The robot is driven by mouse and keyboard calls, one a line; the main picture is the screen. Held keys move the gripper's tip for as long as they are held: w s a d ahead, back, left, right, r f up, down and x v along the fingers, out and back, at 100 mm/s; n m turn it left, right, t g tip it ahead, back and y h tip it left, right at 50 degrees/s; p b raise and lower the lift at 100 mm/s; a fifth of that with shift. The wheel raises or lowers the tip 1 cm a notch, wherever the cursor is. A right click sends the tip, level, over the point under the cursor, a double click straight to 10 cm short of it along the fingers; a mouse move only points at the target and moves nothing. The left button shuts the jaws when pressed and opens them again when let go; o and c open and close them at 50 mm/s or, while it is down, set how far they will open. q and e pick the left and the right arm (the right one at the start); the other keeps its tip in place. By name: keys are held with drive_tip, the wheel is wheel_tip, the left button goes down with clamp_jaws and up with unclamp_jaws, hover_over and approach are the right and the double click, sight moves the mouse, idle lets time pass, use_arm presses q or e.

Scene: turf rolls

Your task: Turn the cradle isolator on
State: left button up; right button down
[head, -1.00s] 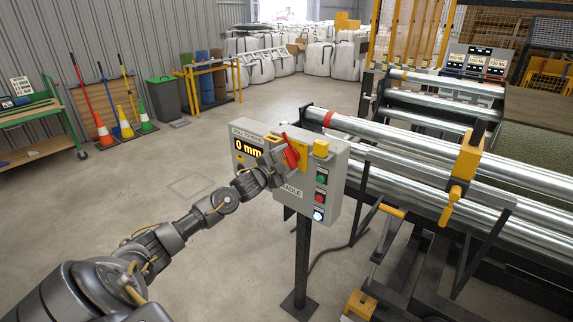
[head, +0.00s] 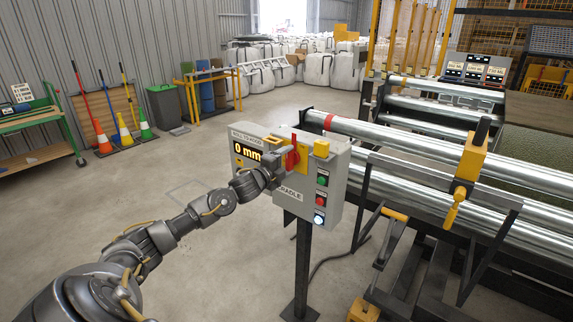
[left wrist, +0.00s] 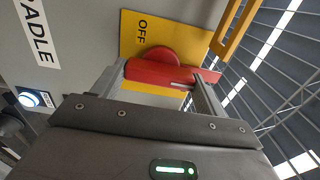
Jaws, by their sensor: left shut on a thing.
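The cradle isolator is a red rotary handle (head: 293,159) on a yellow plate, on the front of a grey control box (head: 329,168). In the left wrist view the red handle (left wrist: 160,72) lies between the two fingers of my left gripper (left wrist: 160,88), which is shut on it. An OFF label (left wrist: 141,32) shows on the yellow plate (left wrist: 185,35); the handle lies crosswise to it, about upright relative to the box lettering. No ON label shows. In the head view my left gripper (head: 277,165) partly covers the handle and plate. My right gripper is out of view.
The box carries a 0 mm display (head: 247,151), a green button (head: 322,180), a red button (head: 320,201) and a lit white-blue button (head: 319,218). It stands on a dark post (head: 303,265). Steel rollers (head: 400,150) are close on the right. The floor at left is open.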

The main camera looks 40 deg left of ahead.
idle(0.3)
use_arm(q)
drive_tip(key=o, duration=1)
drive_tip(key=s+b, duration=0.2)
drive_tip(key=s, duration=0.8)
drive_tip(key=shift+s+d, duration=0.15)
drive_tip(key=shift+s, duration=0.25)
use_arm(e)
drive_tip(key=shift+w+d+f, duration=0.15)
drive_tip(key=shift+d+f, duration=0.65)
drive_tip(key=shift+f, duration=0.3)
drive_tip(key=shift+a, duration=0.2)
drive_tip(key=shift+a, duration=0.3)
